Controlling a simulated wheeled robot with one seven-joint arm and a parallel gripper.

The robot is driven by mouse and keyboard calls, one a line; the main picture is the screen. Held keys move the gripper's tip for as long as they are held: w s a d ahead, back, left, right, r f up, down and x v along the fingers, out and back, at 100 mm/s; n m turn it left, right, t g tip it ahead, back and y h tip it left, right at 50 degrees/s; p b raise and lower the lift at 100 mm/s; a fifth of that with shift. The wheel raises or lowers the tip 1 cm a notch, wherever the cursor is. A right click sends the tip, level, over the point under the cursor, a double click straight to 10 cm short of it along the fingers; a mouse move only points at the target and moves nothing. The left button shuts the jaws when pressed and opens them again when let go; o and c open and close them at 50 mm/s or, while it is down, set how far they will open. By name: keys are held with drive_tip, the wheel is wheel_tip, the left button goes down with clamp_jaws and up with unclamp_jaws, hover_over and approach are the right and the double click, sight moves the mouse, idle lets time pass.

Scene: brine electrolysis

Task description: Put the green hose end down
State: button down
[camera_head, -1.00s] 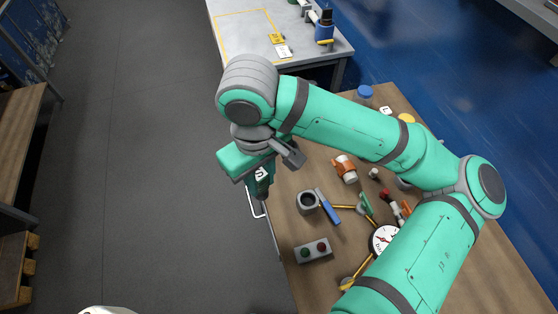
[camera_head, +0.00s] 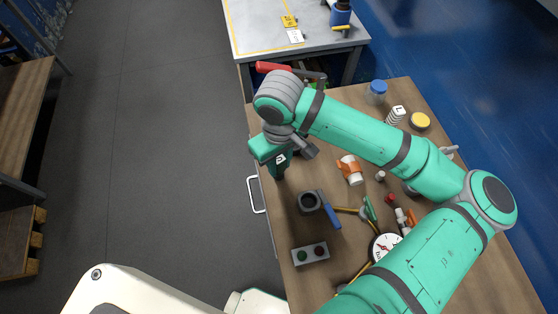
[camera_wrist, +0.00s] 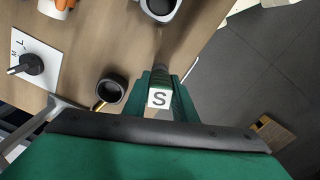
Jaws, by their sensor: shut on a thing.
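My gripper (camera_head: 278,169) is over the left edge of the wooden bench (camera_head: 290,225), beyond the grey cup. In the wrist view my gripper (camera_wrist: 160,78) is shut on a dark piece with a white tag marked S (camera_wrist: 159,98), which I take for the hose end. Green sides flank the tag; I cannot tell there what is hose and what is finger. The dark tip points toward the bench top; whether it touches is unclear. In the head view my arm hides most of the piece, and only its tag (camera_head: 281,159) shows.
A grey cup (camera_head: 309,201), a button box (camera_head: 310,253), an orange-and-white fitting (camera_head: 350,170) and a gauge (camera_head: 386,246) stand on the bench. A blue-capped bottle (camera_head: 377,90) and yellow lid (camera_head: 419,121) are at the back. A grey table (camera_head: 265,35) stands beyond.

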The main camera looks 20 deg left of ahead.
drive_tip(key=shift+s+a+f, duration=0.15)
drive_tip(key=shift+s+f, duration=0.1)
drive_tip(key=shift+s, duration=0.05)
drive_tip(key=shift+f, duration=0.1)
drive_tip(key=c, duration=1.5)
unclamp_jaws()
drive_tip(key=shift+o, duration=0.2)
wheel_tip(320, 180, up, 12)
drive_tip(key=shift+r, duration=0.15)
